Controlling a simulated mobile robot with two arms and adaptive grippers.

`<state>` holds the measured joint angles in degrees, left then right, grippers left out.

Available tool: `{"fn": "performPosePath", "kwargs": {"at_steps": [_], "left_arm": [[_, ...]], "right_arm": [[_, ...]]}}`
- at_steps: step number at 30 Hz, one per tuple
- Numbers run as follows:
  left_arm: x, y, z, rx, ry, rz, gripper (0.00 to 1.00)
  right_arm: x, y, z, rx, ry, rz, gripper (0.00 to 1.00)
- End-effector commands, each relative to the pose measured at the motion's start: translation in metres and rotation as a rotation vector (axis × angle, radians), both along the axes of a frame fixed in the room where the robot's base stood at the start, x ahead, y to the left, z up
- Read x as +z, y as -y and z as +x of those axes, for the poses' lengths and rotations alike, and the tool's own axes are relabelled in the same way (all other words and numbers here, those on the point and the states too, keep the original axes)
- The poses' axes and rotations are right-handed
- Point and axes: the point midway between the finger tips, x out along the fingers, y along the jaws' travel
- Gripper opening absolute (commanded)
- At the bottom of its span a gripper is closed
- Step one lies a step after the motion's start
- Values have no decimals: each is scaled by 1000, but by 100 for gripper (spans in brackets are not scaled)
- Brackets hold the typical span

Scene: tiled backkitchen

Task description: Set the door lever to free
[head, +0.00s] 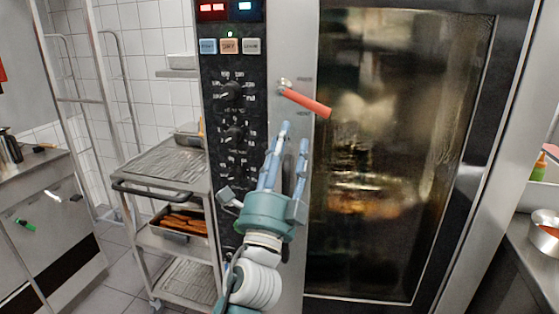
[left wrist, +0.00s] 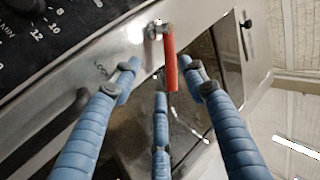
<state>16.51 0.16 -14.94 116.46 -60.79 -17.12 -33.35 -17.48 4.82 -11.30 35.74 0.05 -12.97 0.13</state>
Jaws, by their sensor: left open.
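The door lever (head: 306,99) has a red handle on a metal pivot, on the steel strip between the oven's control panel and its glass door. The handle slants down to the right, its free end over the door's edge. Small labels beside it are too blurred to read. My left gripper (head: 294,134) is open and empty just below the lever, blue fingers pointing up towards it. In the left wrist view the lever (left wrist: 171,65) appears between the spread fingers of my left gripper (left wrist: 160,80), beyond their tips; no contact shows. My right gripper is out of view.
The oven's dark glass door (head: 390,180) fills the right. The control panel (head: 233,110) with knobs is left of the lever. A steel trolley (head: 160,170) holding a tray of sausage-like food (head: 183,222) stands further left. A counter (head: 535,235) is at the right edge.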

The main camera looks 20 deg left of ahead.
Motion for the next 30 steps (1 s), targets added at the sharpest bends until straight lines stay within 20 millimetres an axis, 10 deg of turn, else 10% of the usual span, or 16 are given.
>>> {"fn": "performPosePath", "kwargs": {"at_steps": [27,30], "left_arm": [[-19,-7,-27,0,0,0,43],[-17,-7,-27,0,0,0,27]], "right_arm": [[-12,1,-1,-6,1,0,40],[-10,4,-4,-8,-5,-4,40]]}}
